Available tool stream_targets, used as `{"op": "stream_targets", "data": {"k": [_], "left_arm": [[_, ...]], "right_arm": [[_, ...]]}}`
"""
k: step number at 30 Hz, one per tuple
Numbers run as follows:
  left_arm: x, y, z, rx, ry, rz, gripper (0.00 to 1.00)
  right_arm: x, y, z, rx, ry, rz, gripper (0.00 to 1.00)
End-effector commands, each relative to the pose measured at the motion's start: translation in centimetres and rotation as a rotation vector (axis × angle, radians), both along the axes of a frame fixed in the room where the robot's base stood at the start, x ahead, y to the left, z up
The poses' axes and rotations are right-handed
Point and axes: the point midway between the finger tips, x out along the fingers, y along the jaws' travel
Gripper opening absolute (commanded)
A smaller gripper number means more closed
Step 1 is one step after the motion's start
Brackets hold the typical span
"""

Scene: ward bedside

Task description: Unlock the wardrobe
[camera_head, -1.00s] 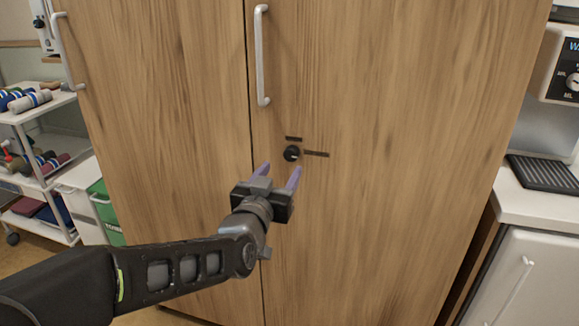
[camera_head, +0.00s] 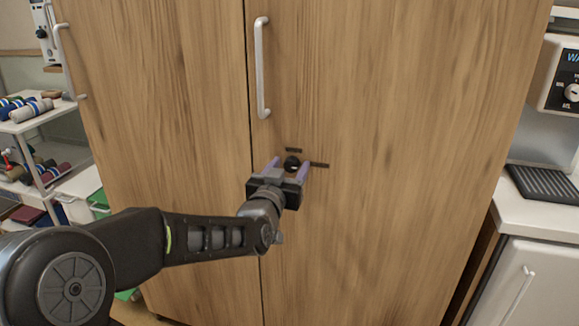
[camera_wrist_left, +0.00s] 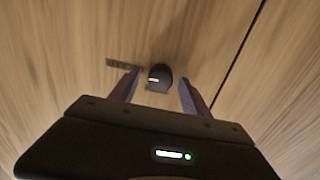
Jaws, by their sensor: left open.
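The wooden wardrobe (camera_head: 400,130) fills the middle of the head view with its doors closed. A round black lock knob (camera_head: 292,162) sits on the right door, below the long handle (camera_head: 262,70), with dark marks above it and to its right. My left gripper (camera_head: 290,168) is open in front of the knob, one purple finger on either side. In the left wrist view the knob (camera_wrist_left: 160,78) shows between the two finger tips (camera_wrist_left: 156,85). I cannot tell whether the fingers touch it. My right gripper is out of view.
A trolley (camera_head: 40,125) with rolled items stands at the left. A white counter (camera_head: 545,205) with a black ridged tray (camera_head: 543,182) and a machine with a dial (camera_head: 565,85) are at the right. The wardrobe front around the knob is clear.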

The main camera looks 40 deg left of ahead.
Motion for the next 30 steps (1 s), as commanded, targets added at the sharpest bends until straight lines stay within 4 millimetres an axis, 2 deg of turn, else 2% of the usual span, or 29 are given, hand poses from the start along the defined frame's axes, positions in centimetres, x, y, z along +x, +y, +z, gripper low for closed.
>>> {"op": "stream_targets", "data": {"k": [10,30], "left_arm": [[0.37,0.13,0.0,0.0,0.0,0.0,0.53],[0.35,0.11,-0.01,0.0,0.0,0.0,0.0]], "right_arm": [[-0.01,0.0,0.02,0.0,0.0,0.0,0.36],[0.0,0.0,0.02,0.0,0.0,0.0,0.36]]}}
